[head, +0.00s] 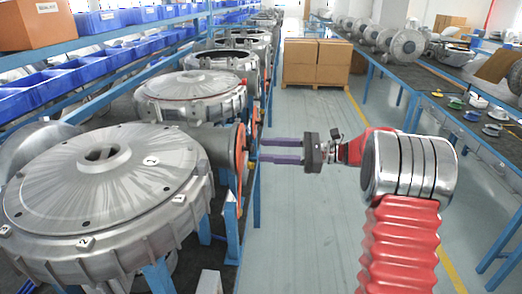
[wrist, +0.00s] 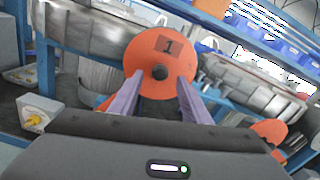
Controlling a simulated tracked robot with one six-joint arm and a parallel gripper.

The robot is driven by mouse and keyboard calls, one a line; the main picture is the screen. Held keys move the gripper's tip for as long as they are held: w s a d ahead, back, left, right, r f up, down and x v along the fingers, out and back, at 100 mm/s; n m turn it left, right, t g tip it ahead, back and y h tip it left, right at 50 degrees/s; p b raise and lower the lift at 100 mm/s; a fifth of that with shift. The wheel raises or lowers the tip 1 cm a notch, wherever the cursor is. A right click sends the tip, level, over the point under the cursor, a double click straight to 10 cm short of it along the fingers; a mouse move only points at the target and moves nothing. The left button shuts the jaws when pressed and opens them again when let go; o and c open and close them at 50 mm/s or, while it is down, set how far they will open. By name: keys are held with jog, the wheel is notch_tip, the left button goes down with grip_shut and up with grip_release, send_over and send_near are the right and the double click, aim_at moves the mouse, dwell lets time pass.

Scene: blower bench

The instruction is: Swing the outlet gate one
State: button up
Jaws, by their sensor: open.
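Outlet gate one is an orange disc (wrist: 165,45) with a dark "1" plate and a dark round knob (wrist: 160,72) near its middle. In the head view the gate (head: 240,157) shows almost edge-on, at the outlet of the nearest grey blower (head: 100,185). My gripper (head: 262,150) is open, with its two purple fingers pointing left at the gate. In the wrist view the fingertips of my gripper (wrist: 160,80) stand on either side of the knob. I cannot tell whether they touch it or the disc.
More blowers (head: 195,92) stand in a row behind the nearest one. Another orange disc (wrist: 270,131) shows at lower right in the wrist view. A white box with a yellow knob (wrist: 36,118) is at left. The aisle floor (head: 305,225) is clear, with cartons (head: 315,62) farther back.

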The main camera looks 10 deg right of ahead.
jog(key=shift+x, duration=1.4)
grip_shut()
